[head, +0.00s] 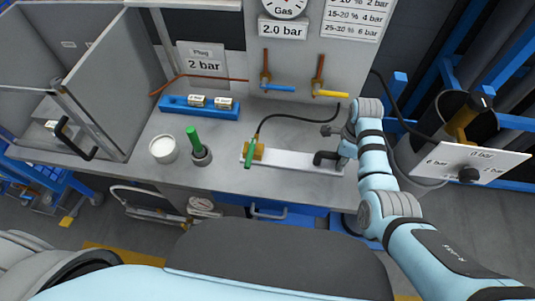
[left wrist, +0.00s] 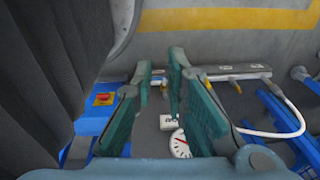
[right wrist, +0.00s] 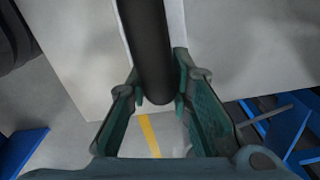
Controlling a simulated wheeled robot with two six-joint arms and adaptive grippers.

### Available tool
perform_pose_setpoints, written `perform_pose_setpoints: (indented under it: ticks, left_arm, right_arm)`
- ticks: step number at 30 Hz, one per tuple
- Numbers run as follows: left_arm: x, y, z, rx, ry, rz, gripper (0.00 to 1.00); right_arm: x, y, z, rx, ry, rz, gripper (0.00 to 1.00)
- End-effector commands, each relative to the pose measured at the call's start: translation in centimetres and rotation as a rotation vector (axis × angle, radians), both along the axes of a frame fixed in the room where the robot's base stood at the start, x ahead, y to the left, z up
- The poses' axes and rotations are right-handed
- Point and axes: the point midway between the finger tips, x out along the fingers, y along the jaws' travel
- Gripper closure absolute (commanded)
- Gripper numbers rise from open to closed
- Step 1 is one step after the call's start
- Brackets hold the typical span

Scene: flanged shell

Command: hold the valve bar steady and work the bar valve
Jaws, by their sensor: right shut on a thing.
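The valve bar (head: 300,160) is a long white bar lying on the grey bench in the head view. A brass valve block (head: 259,152) with a green lever (head: 248,157) sits at its left end, with a black hose attached. A black bent handle (head: 322,156) stands at its right end. My right gripper (head: 342,150) is at this handle, partly hidden by my wrist. In the right wrist view my right gripper (right wrist: 156,75) is shut on the dark round handle (right wrist: 148,50). My left gripper (left wrist: 161,68) is open and empty in the left wrist view, away from the bar.
Gas taps and a gauge (head: 284,5) are on the back panel. A grey cabinet (head: 115,70) stands left, and a regulator plate (head: 470,160) is right.

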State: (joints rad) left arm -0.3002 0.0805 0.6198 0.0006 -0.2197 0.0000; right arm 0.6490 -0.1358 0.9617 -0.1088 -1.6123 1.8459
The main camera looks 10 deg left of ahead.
Motion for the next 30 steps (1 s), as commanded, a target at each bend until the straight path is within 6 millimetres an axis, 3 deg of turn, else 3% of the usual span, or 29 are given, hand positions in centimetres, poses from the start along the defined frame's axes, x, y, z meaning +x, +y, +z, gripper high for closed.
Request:
perform_pose_setpoints:
  ticks: [5, 8, 11, 14, 15, 18, 21, 23, 27, 30]
  left_arm:
    - [1.5, 2.2, 0.5, -0.005, -0.004, 0.081, 1.0]
    - [4.5, 4.8, 1.8, -0.063, -0.02, 0.203, 1.0]
    - [9.7, 6.2, 4.9, -0.228, -0.07, 0.315, 1.0]
    - [16.3, 5.2, 10.5, -0.492, -0.158, 0.343, 1.0]
    - [18.5, 4.3, 13.2, -0.599, -0.196, 0.327, 1.0]
    - [22.9, 2.2, 20.5, -0.849, -0.288, 0.249, 1.0]
    - [25.4, 0.3, 27.5, -1.061, -0.374, 0.158, 1.0]
    - [26.5, -0.5, 31.0, -1.176, -0.434, 0.173, 1.0]
    - [28.5, -0.4, 34.8, -1.348, -0.542, 0.398, 1.0]
    - [29.0, -0.1, 35.6, -1.391, -0.564, 0.466, 1.0]
  right_arm:
    - [-0.1, 0.0, -0.1, 0.002, 0.004, 0.0, 1.0]
    - [-0.1, 0.0, -0.1, 0.002, 0.004, 0.0, 1.0]
    - [-0.1, 0.0, -0.1, 0.002, 0.004, 0.0, 1.0]
    - [-0.1, 0.0, -0.1, 0.002, 0.004, 0.0, 1.0]
    - [-0.1, 0.1, -0.1, 0.002, 0.004, 0.0, 1.0]
    - [-0.1, 0.1, -0.1, 0.002, 0.004, 0.001, 1.0]
    - [-0.1, 0.1, -0.1, 0.002, 0.004, 0.001, 1.0]
    - [-0.1, 0.1, -0.1, 0.002, 0.004, 0.001, 1.0]
    - [-0.1, 0.1, -0.1, 0.002, 0.004, 0.001, 1.0]
    - [-0.1, 0.1, -0.1, 0.002, 0.004, 0.0, 1.0]
